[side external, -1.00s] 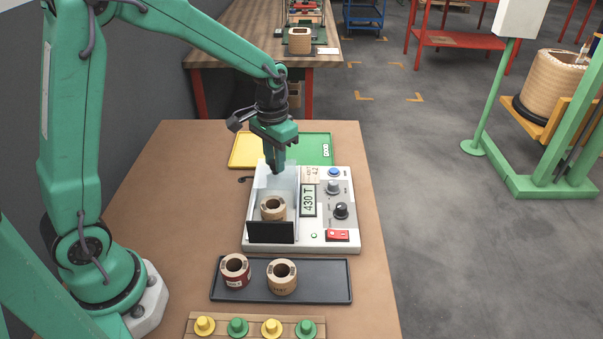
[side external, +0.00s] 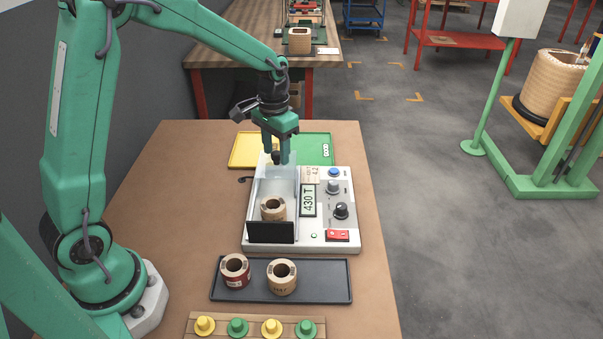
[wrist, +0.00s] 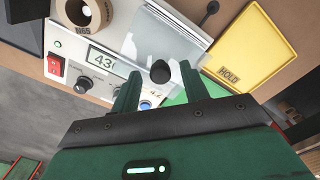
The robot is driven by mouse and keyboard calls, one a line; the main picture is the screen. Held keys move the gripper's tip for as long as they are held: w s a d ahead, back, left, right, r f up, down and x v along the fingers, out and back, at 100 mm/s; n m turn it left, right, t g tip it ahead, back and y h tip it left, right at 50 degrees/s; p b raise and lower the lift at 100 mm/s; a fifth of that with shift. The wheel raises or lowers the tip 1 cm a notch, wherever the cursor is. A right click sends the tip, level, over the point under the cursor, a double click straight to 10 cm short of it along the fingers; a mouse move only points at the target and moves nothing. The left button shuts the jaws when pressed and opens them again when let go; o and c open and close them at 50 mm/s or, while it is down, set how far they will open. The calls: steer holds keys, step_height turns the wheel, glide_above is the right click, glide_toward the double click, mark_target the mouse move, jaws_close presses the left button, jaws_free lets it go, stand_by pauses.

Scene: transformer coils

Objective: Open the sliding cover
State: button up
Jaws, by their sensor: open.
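The white tester (side external: 345,190) has a bay on its left with a clear sliding cover (side external: 277,178) over the far part. The cover also shows in the wrist view (wrist: 165,38). A tan coil (side external: 273,209) sits in the near part of the bay, beyond the cover's edge in the wrist view (wrist: 82,14). The cover's black knob (side external: 276,158) is at its far end. My gripper (side external: 277,161) is open at the knob, with one finger on each side. In the wrist view the knob (wrist: 160,72) shows between the spread fingers, with gaps.
A dark tray (side external: 328,280) with a red coil (side external: 235,270) and a tan coil (side external: 282,277) lies in front. Several yellow and green pegs stand on a wooden strip (side external: 255,329). Yellow (side external: 246,149) and green (side external: 316,142) trays lie behind the tester.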

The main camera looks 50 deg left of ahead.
steer(key=shift+r, duration=0.1)
step_height(320, 180, up, 7)
steer(key=shift+f, duration=0.1)
steer(key=shift+r, duration=0.4)
steer(key=shift+s+r, duration=0.1)
stand_by(0.3)
steer(key=shift+s+r, duration=0.15)
steer(key=shift+r, duration=0.05)
steer(key=s+d+r+t, duration=0.2)
steer(key=s, duration=0.8)
steer(key=s+d+r+t, duration=0.1)
steer(key=s+r+t, duration=0.2)
steer(key=s, duration=0.7)
steer(key=shift+s+d+t, duration=0.3)
steer(key=shift+d, duration=0.1)
